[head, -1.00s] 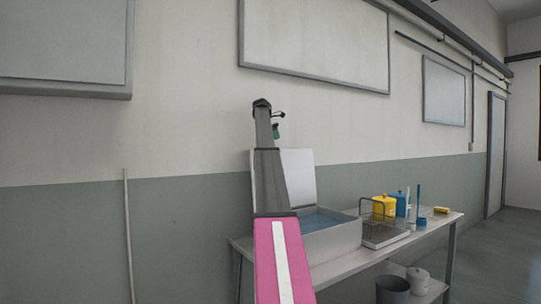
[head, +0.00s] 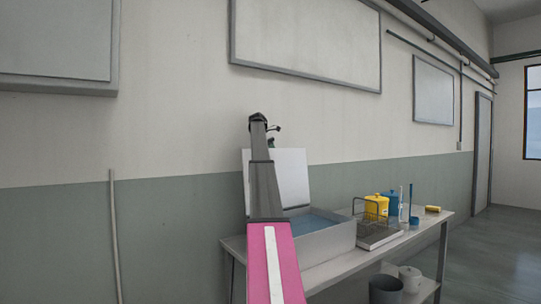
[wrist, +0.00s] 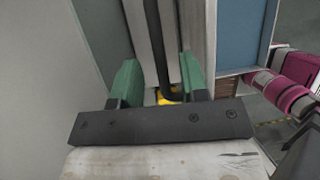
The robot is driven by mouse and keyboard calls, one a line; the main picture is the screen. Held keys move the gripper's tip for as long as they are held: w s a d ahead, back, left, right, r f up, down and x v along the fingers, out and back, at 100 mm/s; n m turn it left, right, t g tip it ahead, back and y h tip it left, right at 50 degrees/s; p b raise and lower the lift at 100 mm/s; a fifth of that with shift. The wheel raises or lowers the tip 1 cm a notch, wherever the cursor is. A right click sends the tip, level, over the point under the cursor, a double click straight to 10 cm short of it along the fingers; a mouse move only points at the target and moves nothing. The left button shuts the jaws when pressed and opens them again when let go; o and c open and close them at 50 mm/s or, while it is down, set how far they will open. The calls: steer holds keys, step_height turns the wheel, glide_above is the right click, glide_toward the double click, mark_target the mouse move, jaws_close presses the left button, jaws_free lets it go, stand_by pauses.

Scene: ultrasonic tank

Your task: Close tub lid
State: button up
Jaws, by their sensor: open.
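The tub (head: 325,238) is a grey rectangular tank with blue water, standing on the table. Its lid (head: 291,178) is a pale flat panel standing upright at the tub's back, so the tub is open. My arm reaches up across the lid's left part and hides some of it. My gripper (head: 271,143) is near the lid's top edge, mostly hidden behind my wrist. In the wrist view my gripper (wrist: 158,62) has its two green fingers apart, with a dark bar showing between them. I cannot tell whether it touches the lid. The tub's water (wrist: 240,30) shows to the right.
On the table (head: 432,228), right of the tub, are a wire basket (head: 372,232), a yellow container (head: 375,207), a blue container (head: 391,203) and a yellow block (head: 433,209). A dark bin (head: 385,290) and a pale pot (head: 410,278) are below. The wall is close behind.

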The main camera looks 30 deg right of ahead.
steer(key=shift+x, duration=0.95)
